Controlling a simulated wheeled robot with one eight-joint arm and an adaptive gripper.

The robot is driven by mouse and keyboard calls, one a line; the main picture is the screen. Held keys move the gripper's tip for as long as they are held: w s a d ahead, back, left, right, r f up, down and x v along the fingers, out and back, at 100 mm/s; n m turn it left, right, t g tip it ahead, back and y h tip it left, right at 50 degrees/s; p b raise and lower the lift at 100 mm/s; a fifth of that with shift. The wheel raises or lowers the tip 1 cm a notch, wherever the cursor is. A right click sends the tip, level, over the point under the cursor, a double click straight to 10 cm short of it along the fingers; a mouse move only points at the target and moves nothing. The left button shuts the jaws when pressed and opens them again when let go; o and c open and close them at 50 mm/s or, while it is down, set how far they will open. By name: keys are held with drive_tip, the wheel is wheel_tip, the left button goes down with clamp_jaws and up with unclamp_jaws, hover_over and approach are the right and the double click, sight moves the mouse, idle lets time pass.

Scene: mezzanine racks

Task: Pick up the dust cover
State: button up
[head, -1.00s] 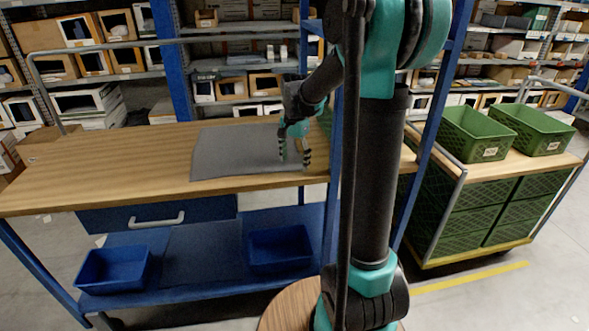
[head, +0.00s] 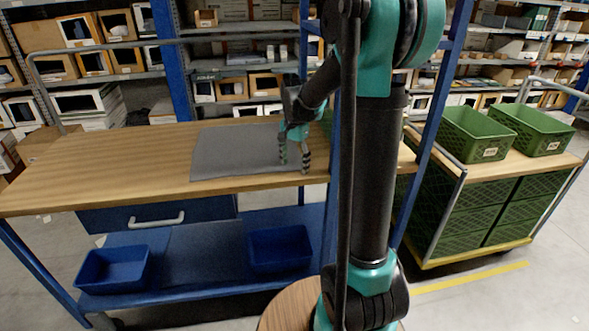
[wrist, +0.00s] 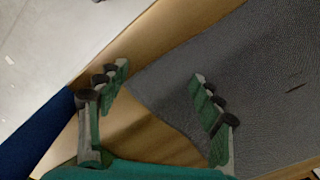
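The dust cover appears to be a flat grey sheet (head: 232,150) lying on the right part of the wooden bench top. In the wrist view the grey sheet (wrist: 255,75) fills the right side, with one corner near the middle and a small dark mark on it. My gripper (head: 294,166) is at the sheet's right end, pointing down. In the wrist view my gripper (wrist: 160,72) is open, with one finger over bare wood beside the corner and the other over the sheet. Nothing is between the fingers except the corner area below; contact cannot be told.
The wooden bench top (head: 110,160) is clear to the left. A blue rack post (head: 333,150) stands close right of my gripper. Blue bins (head: 113,268) sit on the lower shelf. Green crates (head: 478,132) stand on a cart at right. Stocked shelves are behind.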

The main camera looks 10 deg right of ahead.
drive_tip(key=shift+s, duration=0.1)
drive_tip(key=shift+c, duration=1.4)
drive_tip(key=shift+d, duration=0.1)
drive_tip(key=shift+c, duration=0.4)
drive_tip(key=shift+r, duration=0.2)
drive_tip(key=shift+c, duration=0.6)
wheel_tip(320, 180, up, 3)
drive_tip(key=shift+f, duration=0.15)
clamp_jaws()
wheel_tip(320, 180, up, 9)
